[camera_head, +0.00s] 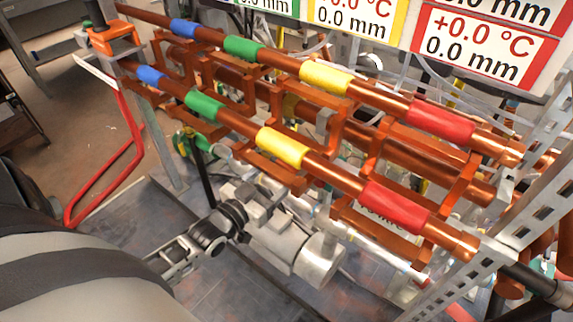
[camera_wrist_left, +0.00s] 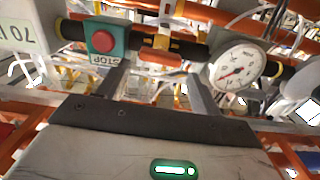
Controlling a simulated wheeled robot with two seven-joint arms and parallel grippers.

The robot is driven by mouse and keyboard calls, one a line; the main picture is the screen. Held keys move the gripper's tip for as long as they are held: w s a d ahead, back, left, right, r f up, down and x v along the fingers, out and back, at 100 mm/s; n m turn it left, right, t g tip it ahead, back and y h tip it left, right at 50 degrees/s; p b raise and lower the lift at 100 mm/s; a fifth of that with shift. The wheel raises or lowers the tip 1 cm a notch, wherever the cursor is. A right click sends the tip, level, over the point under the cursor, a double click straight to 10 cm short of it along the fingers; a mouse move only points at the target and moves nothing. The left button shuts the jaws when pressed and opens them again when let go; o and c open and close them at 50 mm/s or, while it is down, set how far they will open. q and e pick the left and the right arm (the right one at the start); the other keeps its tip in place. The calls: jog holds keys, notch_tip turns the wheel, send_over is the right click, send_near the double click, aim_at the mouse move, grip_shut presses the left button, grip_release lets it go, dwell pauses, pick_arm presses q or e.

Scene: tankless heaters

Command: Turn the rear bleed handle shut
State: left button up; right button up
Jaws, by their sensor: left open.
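In the left wrist view, my left gripper (camera_wrist_left: 160,88) has two dark fingers spread apart with nothing clearly held between them. Just beyond the fingertips is an orange part with yellow edges (camera_wrist_left: 160,45) on a dark pipe. I cannot tell whether it touches the fingers. In the head view, a small green and yellow fitting (camera_head: 190,145) sits below the copper pipes, at the left. I cannot pick out with certainty which part is the rear bleed handle. My right gripper is not seen.
Copper pipes with coloured bands (camera_head: 325,78) cross the head view. A red bent bar (camera_head: 135,120) stands at left, and a slotted metal post (camera_head: 515,225) at right. In the wrist view, a red stop button (camera_wrist_left: 104,39) and a round gauge (camera_wrist_left: 238,66) flank the fingers.

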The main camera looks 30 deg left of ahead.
pick_arm(q)
jog(key=w, duration=0.5)
jog(key=shift+w+d, duration=0.25)
jog(key=shift+w, duration=0.15)
jog(key=c, duration=0.7)
